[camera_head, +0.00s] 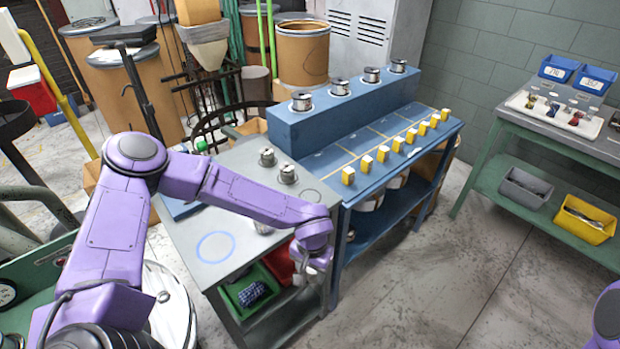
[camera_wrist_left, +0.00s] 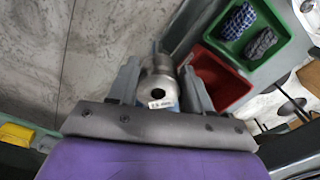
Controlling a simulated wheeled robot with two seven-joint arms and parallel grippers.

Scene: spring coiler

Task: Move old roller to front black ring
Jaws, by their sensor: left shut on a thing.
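My left gripper (camera_head: 318,264) hangs beside the right front edge of the grey table (camera_head: 190,245). In the left wrist view its fingers (camera_wrist_left: 160,85) are shut on a silver roller (camera_wrist_left: 158,92) with a central hole and a small white label. The head view barely shows this roller. A thin black ring (camera_head: 309,197) is marked on the tabletop near its right edge, partly covered by my arm. A blue ring (camera_head: 216,247) is marked nearer the front and is empty. Two metal rollers (camera_head: 266,157) (camera_head: 288,174) stand upright farther back. Another metal piece (camera_head: 262,228) is mostly hidden behind my forearm.
Under the table are a green bin (camera_head: 250,290) with dark cloths and a red bin (camera_head: 278,265). A blue bench (camera_head: 385,165) with yellow blocks and wire spools adjoins the table. A green-framed table (camera_head: 500,120) stands at right. Open floor lies between.

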